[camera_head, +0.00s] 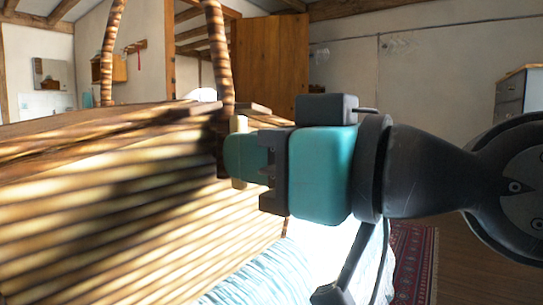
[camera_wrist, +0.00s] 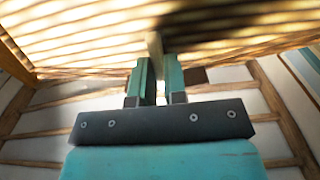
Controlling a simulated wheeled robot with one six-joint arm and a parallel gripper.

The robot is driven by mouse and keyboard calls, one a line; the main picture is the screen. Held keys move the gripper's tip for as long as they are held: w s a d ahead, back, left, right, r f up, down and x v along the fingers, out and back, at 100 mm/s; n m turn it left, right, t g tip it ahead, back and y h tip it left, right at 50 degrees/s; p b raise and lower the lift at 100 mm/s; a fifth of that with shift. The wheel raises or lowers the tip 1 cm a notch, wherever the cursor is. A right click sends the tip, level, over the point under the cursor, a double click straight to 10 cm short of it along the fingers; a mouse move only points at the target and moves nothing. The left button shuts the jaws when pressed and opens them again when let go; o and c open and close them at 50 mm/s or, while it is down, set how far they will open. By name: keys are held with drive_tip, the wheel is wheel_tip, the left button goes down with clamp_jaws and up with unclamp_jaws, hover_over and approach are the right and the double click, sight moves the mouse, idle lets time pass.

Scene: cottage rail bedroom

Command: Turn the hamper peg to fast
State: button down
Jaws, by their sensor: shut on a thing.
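The wicker hamper (camera_head: 110,215) fills the left of the head view, with ribbed woven sides and tall wrapped handles. A pale wooden peg (camera_head: 238,125) stands upright at its near right end, in front of a dark brown fitting. My gripper (camera_head: 240,155) is level with the peg and shut on it. In the wrist view the peg (camera_wrist: 154,45) shows between the two teal fingers of my gripper (camera_wrist: 158,72), against the hamper's woven side (camera_wrist: 80,35). The fingers hide the lower part of the peg. I cannot tell how far it is turned.
A blue-and-white striped cover (camera_head: 255,278) lies below the hamper. A red patterned rug (camera_head: 413,255) lies on the wooden floor at right. A wooden door (camera_head: 270,65) and a grey cabinet (camera_head: 512,98) stand behind. Open floor shows at lower right.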

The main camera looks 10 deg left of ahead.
drive_tip(key=shift+f, duration=0.2)
drive_tip(key=c, duration=1.2)
unclamp_jaws()
drive_tip(key=shift+o, duration=0.2)
drive_tip(key=shift+r, duration=0.1)
drive_tip(key=shift+d, duration=0.1)
